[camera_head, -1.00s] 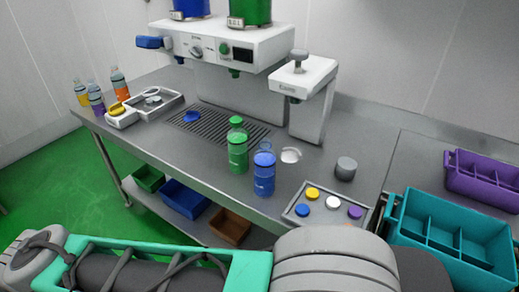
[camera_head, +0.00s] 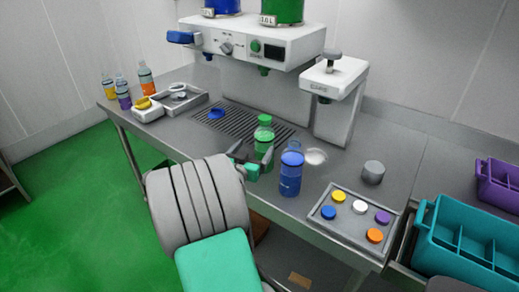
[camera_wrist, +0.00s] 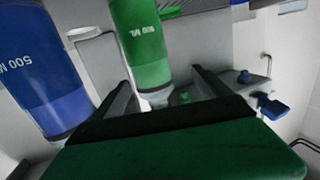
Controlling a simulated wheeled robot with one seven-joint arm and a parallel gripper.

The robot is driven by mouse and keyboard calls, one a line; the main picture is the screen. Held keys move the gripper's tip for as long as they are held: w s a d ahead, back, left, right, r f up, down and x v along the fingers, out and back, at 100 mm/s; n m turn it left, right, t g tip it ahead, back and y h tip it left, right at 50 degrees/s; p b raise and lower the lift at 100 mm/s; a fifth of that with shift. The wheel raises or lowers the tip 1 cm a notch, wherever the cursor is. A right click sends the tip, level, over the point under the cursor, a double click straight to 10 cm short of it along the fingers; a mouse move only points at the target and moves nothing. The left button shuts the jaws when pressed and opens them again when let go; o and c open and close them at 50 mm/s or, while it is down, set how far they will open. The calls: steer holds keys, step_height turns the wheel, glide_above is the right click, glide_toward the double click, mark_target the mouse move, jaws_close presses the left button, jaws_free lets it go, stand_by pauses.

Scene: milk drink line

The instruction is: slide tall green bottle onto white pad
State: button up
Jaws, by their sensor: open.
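The green bottle (camera_head: 264,133) stands upright on the steel counter, just left of the blue bottle (camera_head: 290,177). A round white pad (camera_head: 316,156) lies flat behind and right of the blue bottle, partly hidden by it. My gripper (camera_head: 253,154) is open at the near side of the green bottle, its fingers overlapping the bottle's lower part. In the wrist view, which looks upside down, the green bottle (camera_wrist: 140,42) shows between my two fingers (camera_wrist: 163,95), with the blue bottle (camera_wrist: 45,75) left. Contact cannot be told.
A tray (camera_head: 339,224) with several coloured discs lies right of the blue bottle. A grey cylinder (camera_head: 373,172) stands behind it. The dispensing machine (camera_head: 270,85) rises behind the bottles, above a drain grille (camera_head: 232,122). A teal crate (camera_head: 470,240) is at the right.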

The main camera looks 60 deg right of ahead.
mark_target(267, 134)
steer(key=shift+s+d+r+h, duration=0.2)
steer(key=shift+s+d+h, duration=0.25)
steer(key=shift+s, duration=0.2)
steer(key=shift+s+d+r, duration=0.1)
steer(key=shift+d+r, duration=0.05)
steer(key=shift+d, duration=0.15)
steer(key=d, duration=0.2)
steer(key=d+p, duration=0.1)
steer(key=d, duration=0.2)
steer(key=w+d+p, duration=0.1)
steer(key=d, duration=0.1)
steer(key=shift+d, duration=0.15)
jaws_close()
